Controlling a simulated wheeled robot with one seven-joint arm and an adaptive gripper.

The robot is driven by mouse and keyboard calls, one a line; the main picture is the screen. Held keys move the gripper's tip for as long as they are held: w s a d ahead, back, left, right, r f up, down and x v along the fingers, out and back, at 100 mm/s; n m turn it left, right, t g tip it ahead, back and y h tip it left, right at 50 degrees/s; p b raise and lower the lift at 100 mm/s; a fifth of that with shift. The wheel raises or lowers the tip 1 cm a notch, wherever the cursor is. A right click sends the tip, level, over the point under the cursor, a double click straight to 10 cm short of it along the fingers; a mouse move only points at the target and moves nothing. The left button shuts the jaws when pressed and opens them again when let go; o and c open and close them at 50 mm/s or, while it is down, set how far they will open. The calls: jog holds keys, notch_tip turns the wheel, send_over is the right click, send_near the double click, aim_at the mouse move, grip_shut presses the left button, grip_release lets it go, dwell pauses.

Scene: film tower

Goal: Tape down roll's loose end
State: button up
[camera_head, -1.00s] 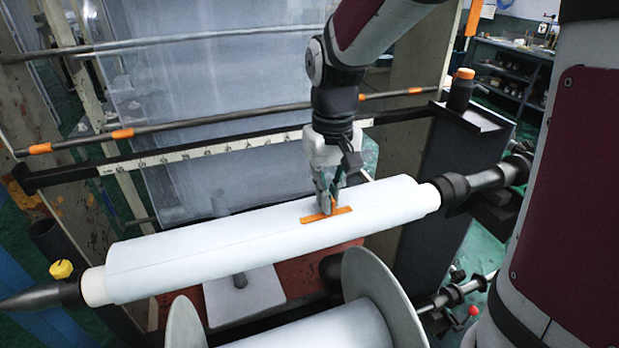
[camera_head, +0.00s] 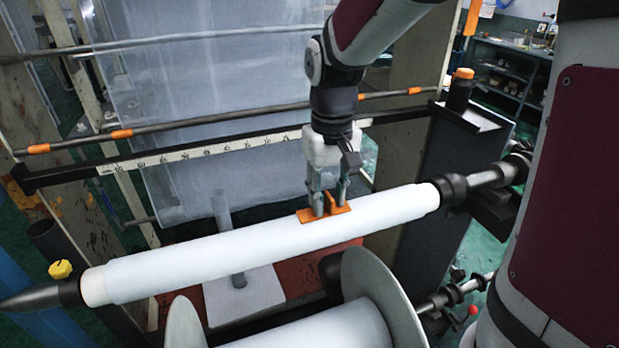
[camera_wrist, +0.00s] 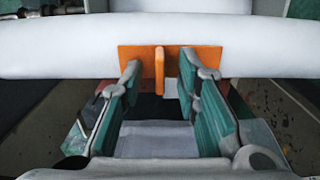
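The white film roll (camera_head: 230,250) lies across the head view on its shaft, and its surface looks smooth. It spans the top of the wrist view (camera_wrist: 60,45). I cannot make out a loose edge on it. An orange tape piece (camera_head: 306,216) lies flat on the roll's upper side, right of its middle, with an upright orange tab. In the wrist view the tape piece (camera_wrist: 208,58) shows its tab between my fingers. My gripper (camera_head: 330,204) is open just above the piece, one finger on each side of the tab, with visible gaps. Contact with the base is unclear.
A yellow knob (camera_head: 61,269) is at the roll's left end, a black chuck (camera_head: 453,190) at its right. A second white roll with flanges (camera_head: 380,290) sits in front. Behind are a ruler bar (camera_head: 200,151) and a hanging film sheet (camera_head: 215,85). A black bottle (camera_head: 460,88) stands right.

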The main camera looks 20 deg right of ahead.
jog(key=shift+r, duration=0.15)
notch_tip(320, 180, up, 11)
jog(key=s+a+t, duration=0.1)
jog(key=s+t, duration=0.4)
jog(key=s, duration=1)
jog(key=shift+f+t, duration=0.3)
jog(key=shift+f, duration=0.1)
